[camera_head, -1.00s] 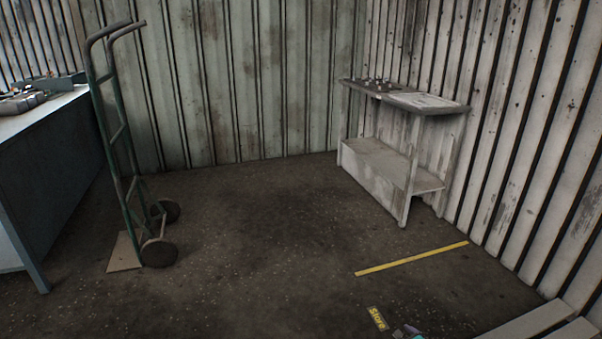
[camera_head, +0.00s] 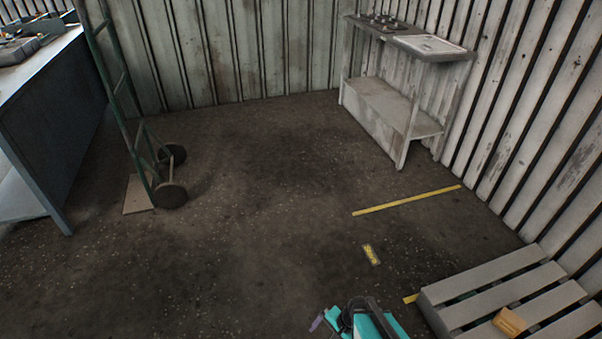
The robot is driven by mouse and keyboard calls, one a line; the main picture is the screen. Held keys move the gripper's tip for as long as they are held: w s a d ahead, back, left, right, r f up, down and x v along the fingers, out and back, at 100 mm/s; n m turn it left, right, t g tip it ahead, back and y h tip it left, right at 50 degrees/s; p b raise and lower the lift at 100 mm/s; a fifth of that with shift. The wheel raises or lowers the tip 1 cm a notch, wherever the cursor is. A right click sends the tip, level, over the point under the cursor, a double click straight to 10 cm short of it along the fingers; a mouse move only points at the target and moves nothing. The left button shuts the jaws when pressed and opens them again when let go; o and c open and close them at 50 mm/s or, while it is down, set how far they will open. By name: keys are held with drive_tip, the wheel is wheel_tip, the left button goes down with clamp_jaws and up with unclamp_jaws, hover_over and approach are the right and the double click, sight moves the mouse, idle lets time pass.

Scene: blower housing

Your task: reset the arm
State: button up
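My gripper (camera_head: 358,318) shows only in part at the bottom edge of the head view, as teal and dark parts with a small purplish piece at its left. It is over the dark floor, left of the wooden pallet (camera_head: 468,314). Most of my arm is below the picture. The fingers are too small and cut off to tell whether they are open or shut, and I see nothing clearly held.
A green hand truck (camera_head: 128,105) stands at the left beside a blue-grey workbench (camera_head: 55,130). A grey side table (camera_head: 392,112) stands by the right wall. An orange-yellow item (camera_head: 510,322) lies on the pallet. A yellow floor line (camera_head: 407,200) and small yellow label (camera_head: 370,254) mark otherwise clear middle floor.

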drive_tip(key=s+d+r+n+g+h, duration=0.2)
drive_tip(key=s+d+n+g+h, duration=0.1)
drive_tip(key=s+d+n, duration=0.4)
drive_tip(key=s+n+g, duration=0.1)
drive_tip(key=s+n, duration=0.1)
drive_tip(key=s, duration=0.2)
drive_tip(key=shift+s+d+r+n+g+h, duration=0.2)
drive_tip(key=shift+s+d+n+g+h, duration=0.1)
drive_tip(key=shift+s+d+g+h, duration=0.1)
drive_tip(key=shift+w, duration=0.1)
